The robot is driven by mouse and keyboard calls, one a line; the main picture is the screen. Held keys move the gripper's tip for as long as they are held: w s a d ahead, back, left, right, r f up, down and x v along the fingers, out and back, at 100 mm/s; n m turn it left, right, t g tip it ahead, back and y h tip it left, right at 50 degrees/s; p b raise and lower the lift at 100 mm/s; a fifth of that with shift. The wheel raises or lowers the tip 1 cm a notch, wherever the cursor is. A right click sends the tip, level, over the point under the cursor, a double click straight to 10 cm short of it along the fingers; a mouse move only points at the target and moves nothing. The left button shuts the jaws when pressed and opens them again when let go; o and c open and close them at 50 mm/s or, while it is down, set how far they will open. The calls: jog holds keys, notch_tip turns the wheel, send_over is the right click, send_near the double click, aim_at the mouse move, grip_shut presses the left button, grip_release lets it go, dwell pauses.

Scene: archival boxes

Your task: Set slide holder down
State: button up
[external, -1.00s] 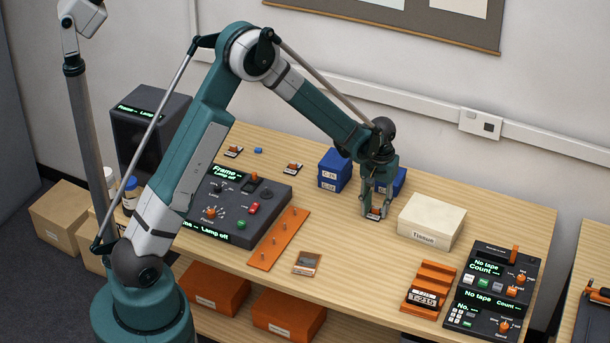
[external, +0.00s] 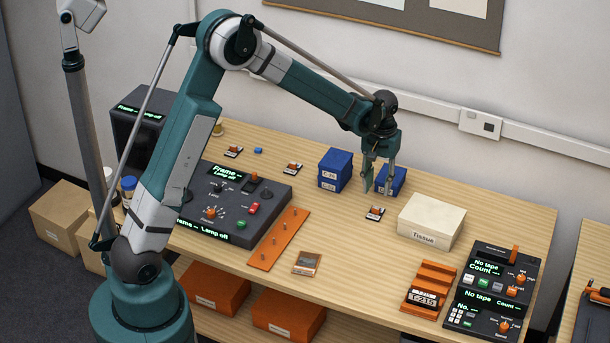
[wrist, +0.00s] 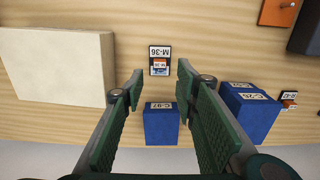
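A small slide holder (external: 375,212) lies flat on the wooden table, left of the tissue box. It also shows in the wrist view (wrist: 160,61), with a label reading M-36 and an orange and white piece on it. My gripper (external: 380,187) hangs above and slightly behind it, apart from it. In the wrist view my gripper (wrist: 158,80) has its two green-padded fingers spread wide with nothing between them. A blue box labelled C-97 (wrist: 161,128) stands close by, between the fingers in that picture but lower down.
Another blue box (external: 334,173) stands left of my gripper. The cream tissue box (external: 432,224) is to the right. Similar small holders (external: 293,168) lie further left. A control panel (external: 232,206) and an orange pegged rail (external: 279,240) are nearer the front.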

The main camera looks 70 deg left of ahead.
notch_tip(320, 180, up, 3)
dwell(0.3)
dwell(0.8)
jog(key=s+d+r+m+t, duration=0.3)
jog(key=s+d+r+m, duration=0.1)
jog(key=s+d+r, duration=1.25)
jog(key=s+d+r+m+t, duration=0.1)
jog(key=s+d, duration=0.3)
jog(key=s, duration=0.6)
jog(key=s+d+r+m+t, duration=0.1)
jog(key=s+d+m+t, duration=0.2)
jog(key=s, duration=0.8)
jog(key=shift+s+d+r+m, duration=0.15)
jog(key=shift+d+r+m, duration=0.3)
jog(key=shift+d, duration=0.5)
